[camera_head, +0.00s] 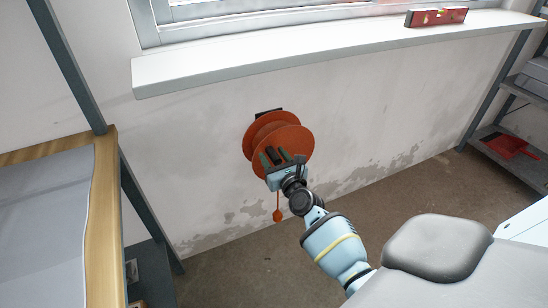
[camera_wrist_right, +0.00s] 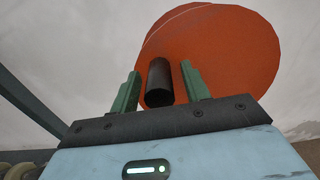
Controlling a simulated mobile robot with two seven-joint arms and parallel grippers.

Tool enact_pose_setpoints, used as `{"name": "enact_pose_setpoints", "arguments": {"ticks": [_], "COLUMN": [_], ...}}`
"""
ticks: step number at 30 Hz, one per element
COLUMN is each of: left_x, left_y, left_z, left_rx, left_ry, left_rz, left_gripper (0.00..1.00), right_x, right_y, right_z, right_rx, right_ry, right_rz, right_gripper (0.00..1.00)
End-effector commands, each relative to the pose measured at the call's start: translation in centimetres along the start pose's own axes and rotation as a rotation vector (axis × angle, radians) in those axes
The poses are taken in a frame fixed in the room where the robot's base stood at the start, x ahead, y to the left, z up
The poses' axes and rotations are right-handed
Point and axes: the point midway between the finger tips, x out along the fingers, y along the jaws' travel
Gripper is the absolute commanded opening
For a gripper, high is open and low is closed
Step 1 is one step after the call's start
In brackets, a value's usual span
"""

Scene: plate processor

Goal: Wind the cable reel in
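The orange cable reel (camera_head: 292,138) is mounted on the wall below the window sill, and its disc also shows in the right wrist view (camera_wrist_right: 230,50). A black crank handle (camera_wrist_right: 159,80) sticks out from the disc. My right gripper (camera_head: 275,157) is at the reel's front, with its two green fingers on either side of the handle. In the right wrist view small gaps show between the handle and both fingers, so the gripper looks open around it. A short cable with an orange end piece (camera_head: 278,215) hangs below the reel. My left gripper is not in view.
A white window sill (camera_head: 300,54) runs above the reel, with a red spirit level (camera_head: 436,16) on it. A wood-edged shelf (camera_head: 104,215) stands at the left. A rack with a red dustpan (camera_head: 510,145) is at the right. Floor below the reel is clear.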

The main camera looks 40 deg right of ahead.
Motion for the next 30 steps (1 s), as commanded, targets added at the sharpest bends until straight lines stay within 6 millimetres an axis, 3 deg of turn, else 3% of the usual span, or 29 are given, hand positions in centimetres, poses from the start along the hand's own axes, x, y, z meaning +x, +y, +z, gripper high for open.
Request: {"name": "enact_pose_setpoints", "arguments": {"ticks": [1,11,22,30], "left_x": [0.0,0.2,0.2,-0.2], "left_y": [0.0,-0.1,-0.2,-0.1], "left_z": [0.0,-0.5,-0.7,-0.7], "left_rx": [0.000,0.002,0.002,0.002], "left_ry": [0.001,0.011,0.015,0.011], "left_rz": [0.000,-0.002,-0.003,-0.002], "left_gripper": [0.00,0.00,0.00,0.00], "right_x": [0.0,0.0,0.0,0.0], "right_y": [0.0,0.0,-0.2,-1.1], "right_z": [0.0,0.0,0.2,1.0], "right_rx": [0.000,0.000,0.027,0.171], "right_ry": [0.000,0.000,0.000,-0.001], "right_rz": [0.000,0.000,0.000,0.000], "right_gripper": [0.41,0.00,0.00,0.00]}}
